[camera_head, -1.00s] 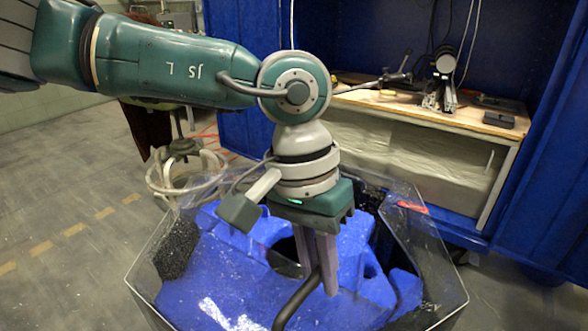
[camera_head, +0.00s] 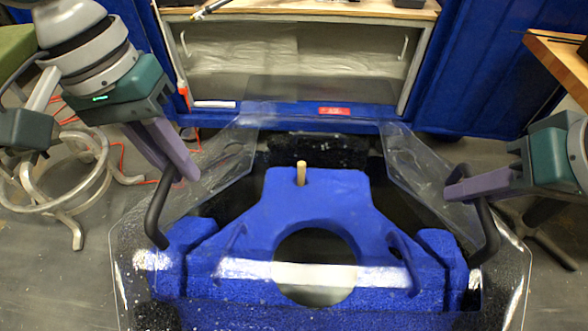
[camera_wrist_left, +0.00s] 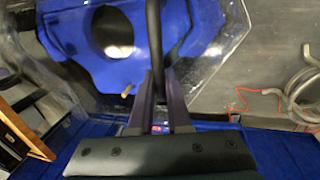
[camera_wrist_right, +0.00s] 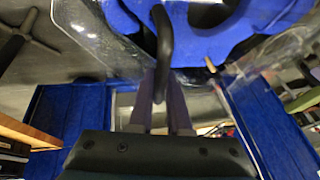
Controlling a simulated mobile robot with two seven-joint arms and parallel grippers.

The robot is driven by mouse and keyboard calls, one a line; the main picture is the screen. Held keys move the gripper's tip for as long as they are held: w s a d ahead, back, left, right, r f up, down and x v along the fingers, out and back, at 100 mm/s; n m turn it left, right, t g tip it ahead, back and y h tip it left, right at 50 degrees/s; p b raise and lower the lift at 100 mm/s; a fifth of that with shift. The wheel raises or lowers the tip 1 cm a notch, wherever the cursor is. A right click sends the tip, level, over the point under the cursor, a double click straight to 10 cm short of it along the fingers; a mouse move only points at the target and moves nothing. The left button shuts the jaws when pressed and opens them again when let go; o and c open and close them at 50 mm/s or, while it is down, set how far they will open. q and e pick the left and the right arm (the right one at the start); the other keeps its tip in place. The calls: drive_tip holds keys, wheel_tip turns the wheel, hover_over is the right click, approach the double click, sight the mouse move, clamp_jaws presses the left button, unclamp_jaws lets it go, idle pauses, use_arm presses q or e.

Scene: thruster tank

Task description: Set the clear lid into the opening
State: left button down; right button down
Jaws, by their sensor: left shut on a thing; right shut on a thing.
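The clear lid (camera_head: 315,272) is see-through and hard to make out over the blue block inside the tank. It has a dark handle (camera_head: 155,215) on the left and another dark handle (camera_head: 488,235) on the right. My left gripper (camera_head: 182,168) is shut on the left handle, which also shows in the left wrist view (camera_wrist_left: 155,40). My right gripper (camera_head: 462,187) is shut on the right handle, also seen in the right wrist view (camera_wrist_right: 163,35). The tank's clear wall (camera_head: 522,265) surrounds the opening. I cannot tell the gap between lid and opening.
The blue block (camera_head: 250,215) has a round hole and a wooden peg (camera_head: 301,173). A pale coiled frame (camera_head: 75,190) is on the floor at left, and a wooden table (camera_head: 560,60) is at right.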

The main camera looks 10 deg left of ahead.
sight(185, 186)
use_arm(q)
drive_tip(key=shift+s+d+f, duration=0.1)
drive_tip(key=shift+s+d, duration=0.05)
drive_tip(key=shift+d, duration=0.2)
use_arm(e)
drive_tip(key=shift+s+d, duration=0.1)
drive_tip(key=shift+d, duration=0.25)
use_arm(q)
drive_tip(key=shift+f, duration=0.15)
use_arm(e)
drive_tip(key=shift+f, duration=0.15)
